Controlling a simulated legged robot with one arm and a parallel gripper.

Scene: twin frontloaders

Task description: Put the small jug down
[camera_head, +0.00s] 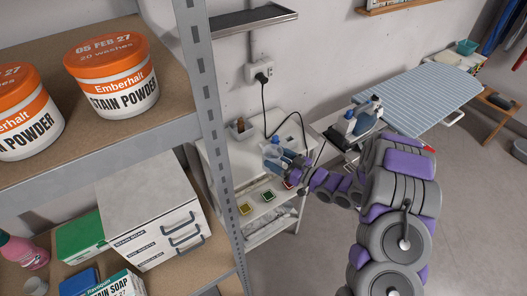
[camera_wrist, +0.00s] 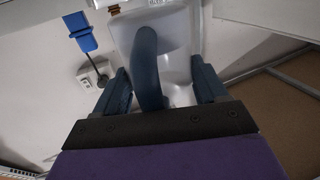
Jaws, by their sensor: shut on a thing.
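The small jug (camera_wrist: 178,35) has a clear, pale body and a dark blue handle (camera_wrist: 148,65). In the wrist view, the fingers of my gripper (camera_wrist: 163,88) stand on both sides of the handle, shut on it. In the head view, the jug (camera_head: 271,150) shows small and blue-tinted at the end of my arm, with my gripper (camera_head: 288,162) beside it. It is over or at the top of a white shelf unit (camera_head: 222,152) against the wall. I cannot tell whether its base touches the top.
A small caddy (camera_head: 241,127) stands on the white unit's back. A black cord hangs from the wall socket (camera_head: 260,71). Blue-and-white items (camera_head: 362,118) stand near the striped ironing board (camera_head: 420,88). A metal rack post (camera_head: 205,110) rises at left, with powder tubs (camera_head: 112,78) beside it.

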